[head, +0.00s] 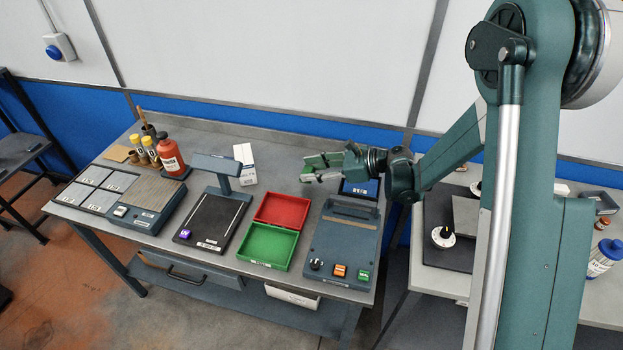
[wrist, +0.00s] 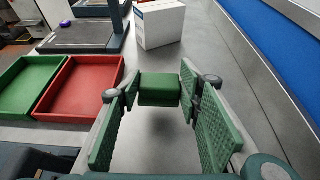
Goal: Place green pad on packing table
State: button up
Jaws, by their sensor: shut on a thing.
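The green pad (wrist: 160,90) is a small green block between my gripper's fingertips in the wrist view. My gripper (wrist: 160,86) is shut on it, with one finger on each side, and holds it above the grey bench top. In the head view my gripper (head: 318,166) is over the back of the bench, behind the red tray and near the dark display; the pad is hard to tell from the green fingers there. The grey bench (head: 228,151) is below. A second grey table (head: 409,273) stands at the right. I cannot tell which one is the packing table.
A red tray (head: 283,211) and a green tray (head: 266,246) sit mid-bench. A control box (head: 340,240) stands right of them, a dark press (head: 213,219) left. A white box (head: 245,165) is behind. A red bottle (head: 171,157) stands further left.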

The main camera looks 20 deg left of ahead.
jog(key=shift+f+b, duration=0.45)
jog(key=shift+f, duration=1.4)
jog(key=shift+f, duration=0.2)
jog(key=o, duration=0.9)
jog(key=shift+r, duration=0.15)
jog(key=shift+r, duration=0.15)
jog(key=p+v, duration=0.2)
jog(key=v, duration=1)
jog(key=shift+r, duration=0.1)
